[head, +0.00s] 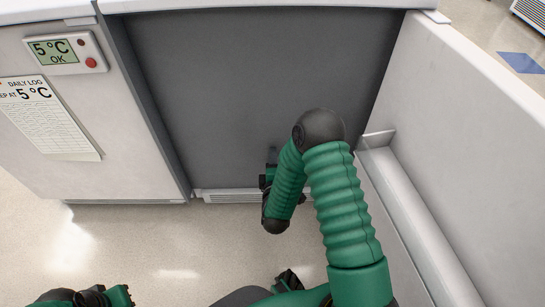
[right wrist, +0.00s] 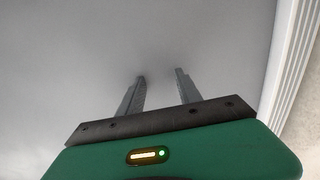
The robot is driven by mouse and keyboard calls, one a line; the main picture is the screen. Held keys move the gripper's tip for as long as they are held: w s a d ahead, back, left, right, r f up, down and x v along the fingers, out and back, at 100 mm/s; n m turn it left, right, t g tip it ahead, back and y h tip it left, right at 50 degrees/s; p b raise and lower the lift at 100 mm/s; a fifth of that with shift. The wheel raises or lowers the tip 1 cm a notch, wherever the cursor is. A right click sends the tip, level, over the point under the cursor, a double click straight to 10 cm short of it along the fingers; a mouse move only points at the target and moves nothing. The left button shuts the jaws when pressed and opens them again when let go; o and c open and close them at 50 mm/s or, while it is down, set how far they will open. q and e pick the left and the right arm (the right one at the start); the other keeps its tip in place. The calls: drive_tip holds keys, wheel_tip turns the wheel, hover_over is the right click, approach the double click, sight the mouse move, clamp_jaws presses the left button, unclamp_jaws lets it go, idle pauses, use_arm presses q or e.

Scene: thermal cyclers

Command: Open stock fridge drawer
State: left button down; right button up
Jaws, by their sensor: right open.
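A white fridge unit (head: 120,160) stands at the left in the head view, with a display (head: 52,48) reading 5 °C OK and a daily log sheet (head: 48,120). A broad dark grey panel (head: 235,85) is beside it, under a white top. I cannot make out a drawer handle. My right gripper (head: 268,180) is low in front of the panel, partly hidden by my arm. In the right wrist view its two fingers (right wrist: 160,90) are apart with nothing between them, facing a plain grey surface (right wrist: 150,35).
A white side wall (head: 460,100) with a pale ledge (head: 415,210) bounds the space at the right. A slatted white grille (head: 235,196) runs along the panel's foot. The pale floor (head: 150,245) is open in front of the fridge unit.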

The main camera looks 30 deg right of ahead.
drive_tip(key=b+x, duration=0.2)
drive_tip(key=x, duration=0.2)
drive_tip(key=shift+w+f, duration=0.15)
drive_tip(key=shift+w, duration=0.2)
drive_tip(key=shift+w+d, duration=0.25)
drive_tip(key=shift+w, duration=0.05)
use_arm(q)
drive_tip(key=x, duration=0.3)
drive_tip(key=shift+s+a+f, duration=0.1)
drive_tip(key=shift+s+f, duration=0.1)
drive_tip(key=shift+s, duration=0.2)
use_arm(e)
clamp_jaws()
drive_tip(key=shift+s+a, duration=0.1)
